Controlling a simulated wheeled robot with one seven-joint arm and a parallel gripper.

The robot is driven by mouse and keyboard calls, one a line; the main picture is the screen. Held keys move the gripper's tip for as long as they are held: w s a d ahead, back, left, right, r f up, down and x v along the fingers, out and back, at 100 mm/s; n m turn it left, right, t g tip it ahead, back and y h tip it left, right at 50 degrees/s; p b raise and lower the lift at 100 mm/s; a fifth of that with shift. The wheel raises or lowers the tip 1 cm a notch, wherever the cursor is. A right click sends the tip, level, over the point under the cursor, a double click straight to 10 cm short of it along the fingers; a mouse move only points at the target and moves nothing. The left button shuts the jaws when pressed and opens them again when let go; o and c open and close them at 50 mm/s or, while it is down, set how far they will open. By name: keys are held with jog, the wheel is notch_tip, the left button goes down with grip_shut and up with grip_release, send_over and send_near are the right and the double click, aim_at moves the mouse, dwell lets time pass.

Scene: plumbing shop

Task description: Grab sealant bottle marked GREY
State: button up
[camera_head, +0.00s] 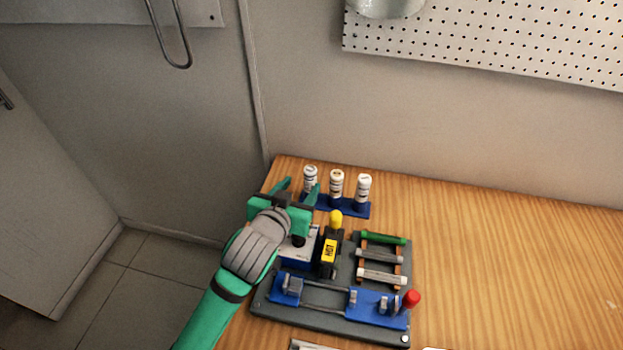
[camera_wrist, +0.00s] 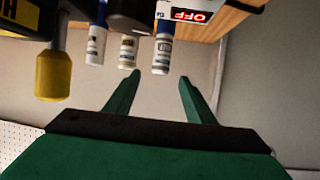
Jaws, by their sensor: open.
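Three small white bottles stand upright in a row in a blue rack (camera_head: 335,208) near the table's back edge: a left bottle (camera_head: 310,175), a middle bottle (camera_head: 336,184) and a right bottle (camera_head: 364,188). Their label words are too small to read, so I cannot tell which is marked GREY. In the wrist view they appear upside down, with the left bottle (camera_wrist: 162,52) nearest the line between my fingers. My gripper (camera_head: 299,188) is open and empty, its fingers pointing toward the left bottle. The fingertips also show in the wrist view (camera_wrist: 160,75), apart from the bottles.
A black tool with a yellow tip and HOT label (camera_head: 329,255) stands just right of my gripper. A grey board (camera_head: 345,298) holds blue clamps, a pipe rack (camera_head: 380,256) and a red knob (camera_head: 411,299). A red OFF display (camera_wrist: 190,15) is close by. The table's right side is clear.

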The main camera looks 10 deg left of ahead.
aim_at(308, 174)
jog(key=x, duration=0.2)
jog(key=shift+w+a, duration=0.1)
jog(key=shift+w, duration=0.3)
jog(key=shift+x, duration=1.95)
jog(key=shift+r, duration=0.1)
jog(key=shift+w, duration=0.1)
jog(key=c, duration=1)
jog(key=shift+c, duration=1)
